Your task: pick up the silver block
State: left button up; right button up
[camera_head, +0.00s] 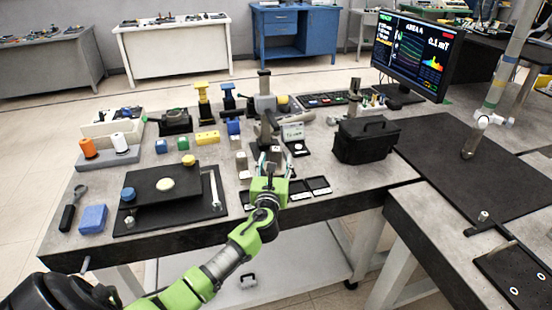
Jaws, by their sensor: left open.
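My left gripper (275,162) reaches in over the front middle of the grey-topped table, with its green body nearest and its fingers pointing away. It is open, and I see nothing held between the fingers. A column of small pale grey blocks stands just left of it, with one block (242,158) beside the fingers and another (245,176) nearer. Either could be the silver block; they are too small to tell. My right gripper is not in view.
A black plate (208,229) with blue and cream discs lies at left. Small dark trays (318,186) lie right of the gripper, with a black bag (366,139) farther right. A monitor (417,55) stands at the back right. Blue and yellow blocks (208,138) stand behind left.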

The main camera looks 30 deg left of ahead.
aim_at(276, 158)
pick_arm(q)
jog(key=x, duration=0.3)
jog(key=shift+a, duration=0.1)
jog(key=shift+c, duration=0.3)
jog(key=c, duration=1.2)
grip_shut()
jog(key=shift+r, duration=0.1)
